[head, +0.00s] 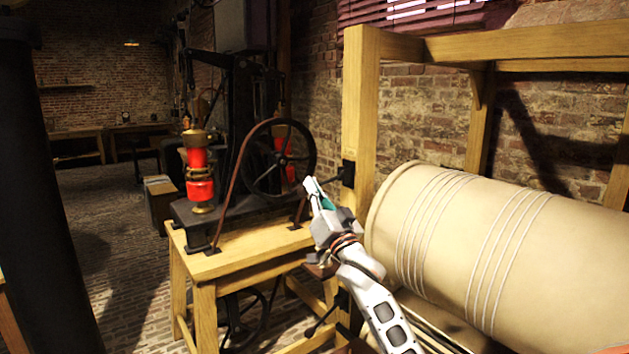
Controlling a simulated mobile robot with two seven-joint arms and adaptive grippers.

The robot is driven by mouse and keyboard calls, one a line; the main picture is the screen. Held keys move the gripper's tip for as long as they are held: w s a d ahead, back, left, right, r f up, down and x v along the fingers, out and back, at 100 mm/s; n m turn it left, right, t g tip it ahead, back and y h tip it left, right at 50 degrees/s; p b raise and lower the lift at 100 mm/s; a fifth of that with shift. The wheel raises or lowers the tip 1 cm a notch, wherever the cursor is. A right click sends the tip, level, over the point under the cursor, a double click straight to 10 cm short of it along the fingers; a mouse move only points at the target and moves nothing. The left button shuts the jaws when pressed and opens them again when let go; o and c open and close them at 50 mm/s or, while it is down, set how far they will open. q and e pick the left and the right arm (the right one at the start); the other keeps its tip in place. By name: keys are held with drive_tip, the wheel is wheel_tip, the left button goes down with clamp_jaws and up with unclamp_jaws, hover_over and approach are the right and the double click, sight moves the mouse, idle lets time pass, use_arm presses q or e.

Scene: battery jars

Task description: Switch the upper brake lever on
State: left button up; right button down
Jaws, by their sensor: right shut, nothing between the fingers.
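The upper brake lever (347,173) is a small black fitting on the wooden post, with a short dark arm pointing left and slightly down. My right gripper (313,189) is shut and empty, just left of and slightly below this lever. I cannot tell whether its fingers touch the lever's arm. A second dark lever (324,320) sits lower on the frame, its arm slanting down to the left. My left gripper is not in view.
A large cream drum (480,245) lies in the wooden frame (361,100), close to the right of my right arm. A wooden table (225,262) with a black machine and spoked wheel (279,160) stands to the left. The brick floor (110,250) at left is mostly open.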

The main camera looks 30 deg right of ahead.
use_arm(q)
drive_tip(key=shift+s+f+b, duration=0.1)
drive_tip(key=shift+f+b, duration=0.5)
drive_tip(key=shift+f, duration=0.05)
use_arm(e)
drive_tip(key=shift+d+f+n+y, duration=0.15)
drive_tip(key=shift+f+n+y, duration=0.65)
drive_tip(key=shift+n, duration=0.45)
drive_tip(key=shift+d+f+n+y, duration=0.15)
drive_tip(key=shift+f+n+y, duration=0.65)
drive_tip(key=shift+n, duration=0.4)
drive_tip(key=shift+d+f+n+y, duration=0.15)
drive_tip(key=shift+f+n+y, duration=0.65)
drive_tip(key=shift+n, duration=0.45)
wheel_tip(320, 180, up, 4)
drive_tip(key=s+r+p, duration=0.1)
drive_tip(key=p, duration=0.3)
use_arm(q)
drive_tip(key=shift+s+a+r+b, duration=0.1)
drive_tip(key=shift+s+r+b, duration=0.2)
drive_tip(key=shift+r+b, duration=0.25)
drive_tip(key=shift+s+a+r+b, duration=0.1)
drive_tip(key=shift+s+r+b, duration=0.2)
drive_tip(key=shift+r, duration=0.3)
use_arm(e)
drive_tip(key=a+v, duration=0.1)
drive_tip(key=v, duration=0.9)
drive_tip(key=shift+w+d+f, duration=0.2)
drive_tip(key=shift+d+f, duration=0.2)
drive_tip(key=shift+d, duration=0.05)
